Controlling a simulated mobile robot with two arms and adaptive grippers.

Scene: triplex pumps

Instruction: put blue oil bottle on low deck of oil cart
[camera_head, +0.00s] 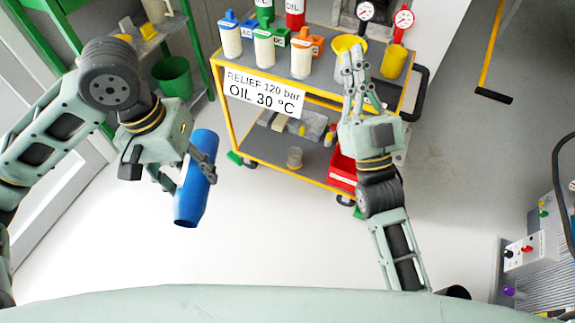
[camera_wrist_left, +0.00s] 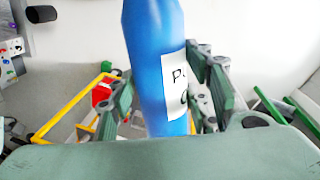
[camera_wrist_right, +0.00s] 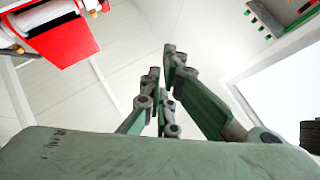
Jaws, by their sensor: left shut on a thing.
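The blue oil bottle (camera_head: 190,195) is held tilted in the air, left of the cart, in the head view. My left gripper (camera_head: 205,165) is shut on it. In the left wrist view the bottle (camera_wrist_left: 152,60) stands between the fingers, with a white label partly hidden. The oil cart has yellow rails, a top deck (camera_head: 330,88) and a grey low deck (camera_head: 258,150). My right gripper (camera_head: 355,65) is above the cart's top deck, over the yellow funnel. Its fingers look close together and hold nothing visible; how far they are apart is unclear.
A green bucket (camera_head: 172,75) stands left of the cart.

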